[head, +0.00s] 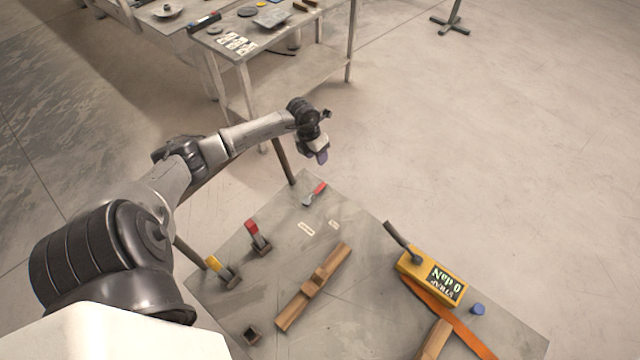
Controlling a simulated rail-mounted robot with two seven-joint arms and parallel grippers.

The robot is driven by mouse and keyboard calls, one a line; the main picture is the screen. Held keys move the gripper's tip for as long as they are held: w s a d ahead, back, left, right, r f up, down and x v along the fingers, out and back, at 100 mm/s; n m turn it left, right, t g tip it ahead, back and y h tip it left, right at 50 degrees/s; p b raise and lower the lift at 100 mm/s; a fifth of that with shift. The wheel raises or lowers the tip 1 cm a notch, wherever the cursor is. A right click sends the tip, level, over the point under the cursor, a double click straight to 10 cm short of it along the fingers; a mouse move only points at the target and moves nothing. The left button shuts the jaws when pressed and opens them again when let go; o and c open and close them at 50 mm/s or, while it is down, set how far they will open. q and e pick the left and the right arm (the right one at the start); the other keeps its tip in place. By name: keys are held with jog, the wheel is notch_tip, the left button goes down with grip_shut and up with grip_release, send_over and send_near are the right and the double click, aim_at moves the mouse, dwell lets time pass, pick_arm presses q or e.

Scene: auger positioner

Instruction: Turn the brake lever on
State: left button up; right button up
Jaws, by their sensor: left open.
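Several levers are on the grey table (365,215) in the head view, and I cannot tell which is the brake lever. A red-handled lever (318,188) lies low near the far corner. A second lever with a red grip (252,228) stands up at the left edge. A lever with a yellow grip (214,264) stands tilted nearer to me. My left gripper (322,157) is open, beyond the far corner of the table and apart from the red-handled lever there. Its fingers are small and partly hidden by the wrist. My right gripper is not in view.
A yellow strap gauge box (415,267) with a dark handle and an orange strap (450,320) is at the right. A wooden piece (313,288) lies mid-table, a blue cap (478,309) near the right edge.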

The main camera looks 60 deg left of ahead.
aim_at(320, 186)
pick_arm(q)
jog(key=shift+g, duration=0.4)
jog(key=d+f, duration=0.1)
jog(key=f, duration=0.3)
jog(key=f+b, duration=0.1)
jog(key=f, duration=0.4)
jog(key=d+f+b, duration=0.1)
jog(key=f, duration=0.3)
jog(key=shift+s+d+f, duration=0.1)
jog(key=shift+d+f, duration=0.2)
grip_shut()
